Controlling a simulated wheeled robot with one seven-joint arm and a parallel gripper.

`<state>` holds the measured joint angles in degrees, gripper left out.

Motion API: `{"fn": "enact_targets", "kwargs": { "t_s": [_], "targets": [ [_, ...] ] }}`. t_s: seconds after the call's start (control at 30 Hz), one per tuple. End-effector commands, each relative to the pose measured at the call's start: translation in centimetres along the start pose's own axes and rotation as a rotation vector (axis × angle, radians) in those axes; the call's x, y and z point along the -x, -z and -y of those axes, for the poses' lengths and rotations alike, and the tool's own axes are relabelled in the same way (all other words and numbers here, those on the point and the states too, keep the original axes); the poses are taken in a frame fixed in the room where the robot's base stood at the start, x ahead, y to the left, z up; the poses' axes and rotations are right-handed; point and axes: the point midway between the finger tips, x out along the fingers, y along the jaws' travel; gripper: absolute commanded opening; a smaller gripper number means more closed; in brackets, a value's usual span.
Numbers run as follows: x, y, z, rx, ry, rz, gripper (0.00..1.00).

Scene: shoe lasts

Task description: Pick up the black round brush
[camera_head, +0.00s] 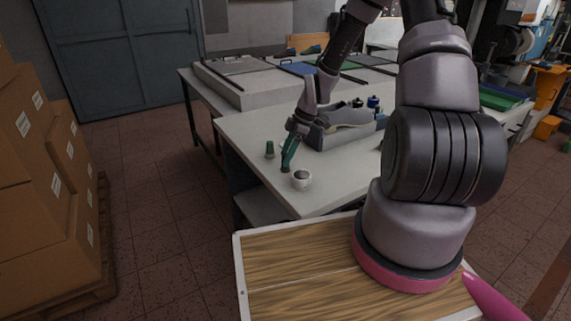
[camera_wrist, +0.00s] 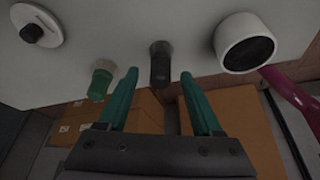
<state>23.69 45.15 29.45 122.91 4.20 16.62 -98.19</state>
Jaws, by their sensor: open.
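The black round brush (camera_wrist: 160,65) stands on the table between my fingers in the wrist view, its dark body towards me. My gripper (camera_wrist: 159,76) is open, with one teal finger on each side of the brush. I cannot tell whether either finger touches it. In the head view my gripper (camera_head: 289,158) points down over the table near its left edge, and the brush there is mostly hidden by the fingers.
A green brush (camera_wrist: 101,80) stands just left of the brush, and a white cup (camera_wrist: 245,43) with a dark inside stands to the right. A white disc with a black knob (camera_wrist: 34,30) lies farther left. A grey holder (camera_head: 340,133) stands behind my gripper on the white table (camera_head: 245,130).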

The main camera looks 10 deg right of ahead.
Motion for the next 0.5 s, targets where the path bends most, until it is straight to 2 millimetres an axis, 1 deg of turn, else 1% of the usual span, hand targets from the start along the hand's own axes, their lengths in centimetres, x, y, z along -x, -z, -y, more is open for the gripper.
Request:
{"fn": "enact_targets", "kwargs": {
  "t_s": [0.03, 0.13, 0.37, 0.4, 0.47, 0.5],
  "targets": [
    [-0.65, -0.02, 0.03, -0.001, 0.001, 0.0, 0.67],
    [-1.27, 0.0, 0.02, 0.0, 0.001, 0.0, 0.67],
    [-1.32, -0.04, 0.0, -0.001, -0.001, 0.001, 0.67],
    [-1.31, -0.03, 0.0, -0.001, -0.001, 0.001, 0.51],
    [-1.3, -0.04, 0.0, -0.001, -0.001, 0.001, 0.28],
    [-1.3, -0.04, 0.0, -0.001, -0.001, 0.001, 0.13]
  ]
}}
